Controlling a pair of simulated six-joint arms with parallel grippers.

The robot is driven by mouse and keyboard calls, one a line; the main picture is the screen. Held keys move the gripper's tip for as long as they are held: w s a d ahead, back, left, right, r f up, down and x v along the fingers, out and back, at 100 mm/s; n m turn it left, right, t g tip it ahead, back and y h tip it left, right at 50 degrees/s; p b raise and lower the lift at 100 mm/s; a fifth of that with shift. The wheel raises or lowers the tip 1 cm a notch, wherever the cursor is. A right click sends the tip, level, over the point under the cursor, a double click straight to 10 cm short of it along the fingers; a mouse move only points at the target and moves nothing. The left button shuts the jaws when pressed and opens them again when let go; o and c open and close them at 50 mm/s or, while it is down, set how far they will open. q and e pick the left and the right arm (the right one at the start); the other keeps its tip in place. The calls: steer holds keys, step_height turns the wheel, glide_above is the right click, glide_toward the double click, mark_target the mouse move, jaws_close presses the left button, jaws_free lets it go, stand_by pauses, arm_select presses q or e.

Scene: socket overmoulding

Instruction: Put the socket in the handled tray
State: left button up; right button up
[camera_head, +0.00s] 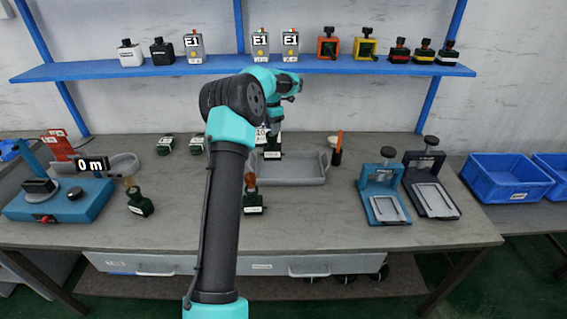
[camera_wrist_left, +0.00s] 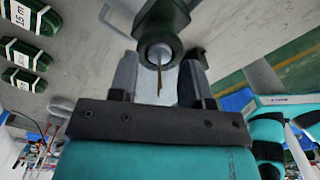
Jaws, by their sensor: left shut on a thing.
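My left arm reaches up the middle of the head view, and its left gripper (camera_head: 272,132) is over the handled tray. It is shut on a dark green socket (camera_head: 272,154) with a white label, held over the left part of the tray. In the left wrist view the socket (camera_wrist_left: 160,38) shows dark green with a round grey end and a thin brass-coloured pin, between the two fingers. The handled tray (camera_head: 305,178) is grey, shallow and lies on the bench. I cannot tell whether the socket touches its floor. My right gripper is out of view.
Dark green parts with brown tops (camera_head: 251,200) (camera_head: 139,204) stand in front. Labelled green coils (camera_wrist_left: 24,50) lie left of the tray. Two clamp fixtures (camera_head: 381,190) (camera_head: 428,185) stand to the right, blue bins (camera_head: 505,185) beyond. A blue shelf (camera_head: 340,67) hangs behind.

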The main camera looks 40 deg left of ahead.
mark_target(273, 146)
arm_select(q)
steer(key=shift+f, duration=2.3)
steer(key=shift+f, duration=2.45)
steer(key=o, duration=1.2)
steer(key=shift+f, duration=0.1)
step_height(273, 146, up, 12)
steer(key=shift+r, duration=0.15)
